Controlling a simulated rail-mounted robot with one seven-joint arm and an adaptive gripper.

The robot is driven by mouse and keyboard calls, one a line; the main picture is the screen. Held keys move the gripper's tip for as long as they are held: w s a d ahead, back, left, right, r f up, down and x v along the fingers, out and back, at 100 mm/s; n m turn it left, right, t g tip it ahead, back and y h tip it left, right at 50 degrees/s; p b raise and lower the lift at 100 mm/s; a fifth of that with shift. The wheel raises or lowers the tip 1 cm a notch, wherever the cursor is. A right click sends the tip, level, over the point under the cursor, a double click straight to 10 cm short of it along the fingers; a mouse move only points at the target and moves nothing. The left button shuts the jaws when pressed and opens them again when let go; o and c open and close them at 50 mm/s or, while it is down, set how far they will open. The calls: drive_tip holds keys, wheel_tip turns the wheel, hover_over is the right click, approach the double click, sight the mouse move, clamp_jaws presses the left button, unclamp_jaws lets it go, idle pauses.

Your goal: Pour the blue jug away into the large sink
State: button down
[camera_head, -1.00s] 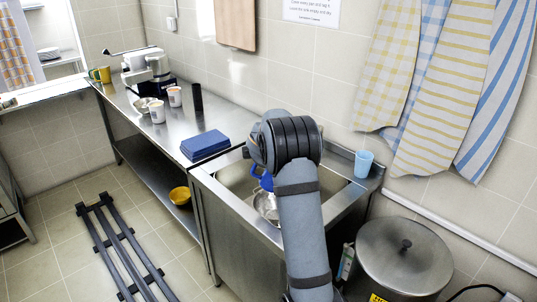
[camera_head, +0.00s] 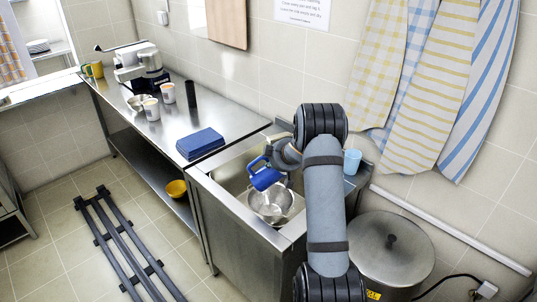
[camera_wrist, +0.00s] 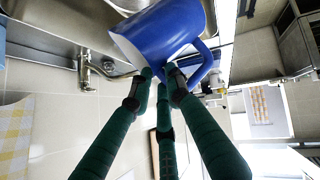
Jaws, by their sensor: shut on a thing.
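The blue jug (camera_head: 265,179) is in my gripper (camera_head: 277,160) above the large sink (camera_head: 234,176), and it looks tilted. In the wrist view the jug (camera_wrist: 165,38) fills the top middle, with its handle (camera_wrist: 207,62) at the right. My gripper's dark green fingers (camera_wrist: 163,76) close on it near the handle. In the head view my arm covers part of the sink's right side.
A metal bowl or pan (camera_head: 271,203) is in the sink below the jug. A tap (camera_wrist: 84,70) shows in the wrist view. A light blue cup (camera_head: 352,161) stands at the sink's right rim. Blue folded cloths or trays (camera_head: 200,143) lie on the counter (camera_head: 225,112). A lidded stockpot (camera_head: 388,250) stands right.

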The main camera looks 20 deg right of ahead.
drive_tip(key=d+p, duration=0.1)
drive_tip(key=d+m+y+p, duration=0.1)
drive_tip(key=f+t+y, duration=0.1)
drive_tip(key=shift+s+d+m+p, duration=0.3)
drive_tip(key=shift+s+d+p, duration=0.1)
drive_tip(key=s+d+f+m+t+y+b, duration=0.2)
drive_tip(key=d+f+m+t+y+b, duration=0.2)
drive_tip(key=d+b, duration=0.4)
drive_tip(key=shift+d+f+m+y+b, duration=0.25)
drive_tip(key=shift+f+m+y+b, duration=0.55)
drive_tip(key=shift+b, duration=1.65)
drive_tip(key=shift+s+r, duration=0.15)
drive_tip(key=shift+r, duration=0.2)
drive_tip(key=shift+f+y, duration=0.1)
drive_tip(key=shift+y, duration=0.5)
